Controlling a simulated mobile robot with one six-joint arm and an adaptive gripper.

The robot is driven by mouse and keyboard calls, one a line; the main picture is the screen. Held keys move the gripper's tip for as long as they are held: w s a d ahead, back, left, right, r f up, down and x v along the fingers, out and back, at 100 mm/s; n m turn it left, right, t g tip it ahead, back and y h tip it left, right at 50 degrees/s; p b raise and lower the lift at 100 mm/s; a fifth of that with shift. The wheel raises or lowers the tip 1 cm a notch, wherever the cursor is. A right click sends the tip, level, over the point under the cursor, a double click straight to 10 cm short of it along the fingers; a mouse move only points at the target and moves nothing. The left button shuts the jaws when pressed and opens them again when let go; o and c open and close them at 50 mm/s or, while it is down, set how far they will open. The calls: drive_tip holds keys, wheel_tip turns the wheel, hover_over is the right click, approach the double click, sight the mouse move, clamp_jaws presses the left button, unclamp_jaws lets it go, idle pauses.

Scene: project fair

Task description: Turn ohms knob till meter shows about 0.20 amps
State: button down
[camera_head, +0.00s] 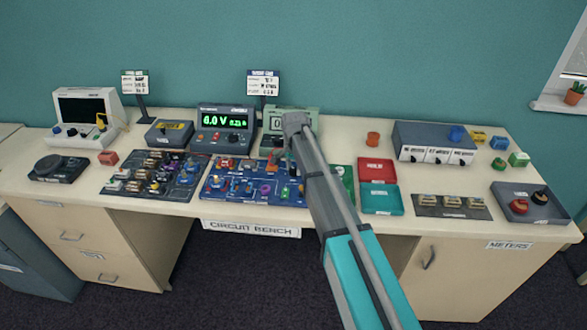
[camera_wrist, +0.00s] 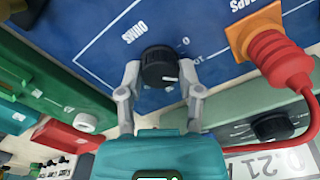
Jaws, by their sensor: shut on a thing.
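In the wrist view my gripper (camera_wrist: 160,80) is shut on the black ohms knob (camera_wrist: 158,63), one finger on each side. The knob's white mark points to the lower right of that picture. The knob sits on the blue circuit board (camera_wrist: 85,30), beside the printed word OHMS, with a 0 and a 10 near it. The grey meter (camera_wrist: 262,163) at the lower right reads 0.21 and is cut off by the frame edge. In the head view the blue board (camera_head: 240,193) lies mid-bench, and my arm hides the knob and part of the meter (camera_head: 278,125).
A red plug and cable (camera_wrist: 285,65) stand right of the knob in an orange AMPS socket. A power supply (camera_head: 225,135) with a green display stands behind the board.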

drive_tip(key=shift+c, duration=1.3)
unclamp_jaws()
